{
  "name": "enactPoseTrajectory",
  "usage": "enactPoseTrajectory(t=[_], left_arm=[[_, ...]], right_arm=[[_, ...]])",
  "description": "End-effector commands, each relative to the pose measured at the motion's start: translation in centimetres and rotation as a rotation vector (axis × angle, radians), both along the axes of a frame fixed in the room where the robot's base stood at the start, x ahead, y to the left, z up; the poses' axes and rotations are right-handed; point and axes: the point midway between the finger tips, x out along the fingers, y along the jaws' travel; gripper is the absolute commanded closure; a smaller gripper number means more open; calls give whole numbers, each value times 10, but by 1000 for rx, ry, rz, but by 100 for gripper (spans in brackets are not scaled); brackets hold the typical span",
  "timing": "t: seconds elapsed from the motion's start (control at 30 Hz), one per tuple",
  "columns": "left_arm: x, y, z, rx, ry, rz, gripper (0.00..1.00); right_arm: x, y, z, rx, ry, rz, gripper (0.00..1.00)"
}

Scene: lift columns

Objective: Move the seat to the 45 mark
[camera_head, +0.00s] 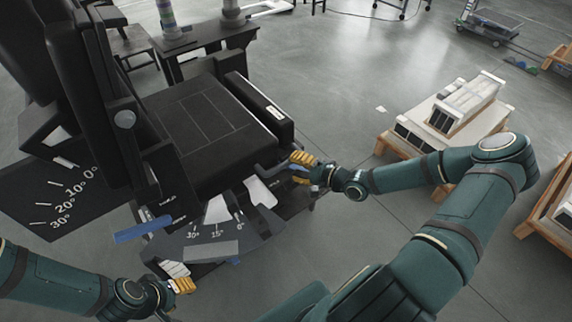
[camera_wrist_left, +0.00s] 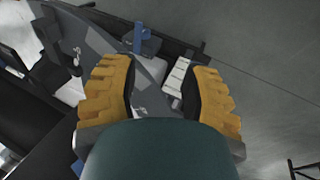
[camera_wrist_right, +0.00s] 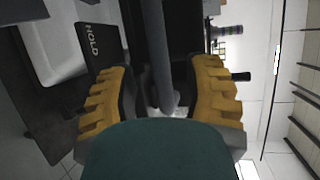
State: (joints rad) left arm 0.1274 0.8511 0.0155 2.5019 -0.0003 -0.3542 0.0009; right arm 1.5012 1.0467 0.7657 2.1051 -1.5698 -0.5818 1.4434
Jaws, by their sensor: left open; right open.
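The black seat (camera_head: 200,125) of a large chair lies in the middle of the head view, beside its upright backrest (camera_head: 85,90). Below the seat's front side is an angle scale (camera_head: 212,236) with 30°, 15° and 0° readable; no 45 is readable. My right gripper (camera_head: 300,160) is open at a grey lever (camera_head: 268,168) by the seat's corner. In the right wrist view the grey bar (camera_wrist_right: 158,55) runs between its fingers; contact cannot be told. My left gripper (camera_head: 183,285) is open and empty below the scale, near a blue handle (camera_head: 142,229), also in the left wrist view (camera_wrist_left: 138,38).
A second scale (camera_head: 60,200) with 0°, 10°, 20° and 30° sits beside the backrest. A black plate marked HOLD (camera_wrist_right: 97,55) shows near my right gripper. A wooden pallet with white units (camera_head: 452,110) stands at right.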

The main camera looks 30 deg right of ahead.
Motion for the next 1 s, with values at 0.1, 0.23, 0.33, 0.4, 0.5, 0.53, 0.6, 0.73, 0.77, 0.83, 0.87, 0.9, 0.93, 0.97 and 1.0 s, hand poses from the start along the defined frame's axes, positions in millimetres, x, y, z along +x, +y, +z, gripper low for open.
enactPoseTrajectory(t=[0.1, 0.23, 0.33, 0.4, 0.5, 0.53, 0.6, 0.73, 0.77, 0.83, 0.87, 0.9, 0.93, 0.97, 1.0], left_arm=[[1, 0, -3, 0, -2, 1, 54], [1, 0, -4, 0, -2, 1, 54], [1, 0, -5, 0, -3, 1, 54], [1, 0, -5, 0, -3, 1, 54], [1, 0, -5, 0, -3, 1, 54], [1, 0, -5, 0, -3, 1, 54], [1, 0, -5, 0, -3, 1, 54], [1, 0, -5, 0, -3, 1, 54], [1, 0, -5, 0, -3, 1, 54], [1, 0, -5, 0, -3, 1, 54], [1, 0, -5, 0, -3, 1, 54], [1, 0, -5, 0, -3, 1, 54], [1, 0, -5, 0, -3, 1, 54], [1, 0, -5, 0, -3, 1, 54], [1, 0, -5, 0, -3, 1, 54]], right_arm=[[16, 9, -4, 2, -1, 2, 50], [26, 14, -6, 2, 0, 2, 50], [30, 16, -6, 0, 0, 1, 50], [32, 17, -6, -1, 0, 1, 50], [32, 17, -6, -1, 0, 1, 50], [32, 17, -6, -1, 0, 1, 50], [32, 17, -6, -1, 0, 1, 50], [32, 17, -6, 0, 0, 1, 79], [32, 17, -6, 0, 0, 1, 89], [32, 17, -6, 0, 0, 1, 100], [32, 17, -6, 0, 0, 1, 100], [32, 17, -6, 0, 0, 1, 100], [32, 17, -6, 0, 0, 1, 100], [32, 17, -6, 0, 0, 1, 100], [32, 17, -6, 0, 0, 0, 100]])
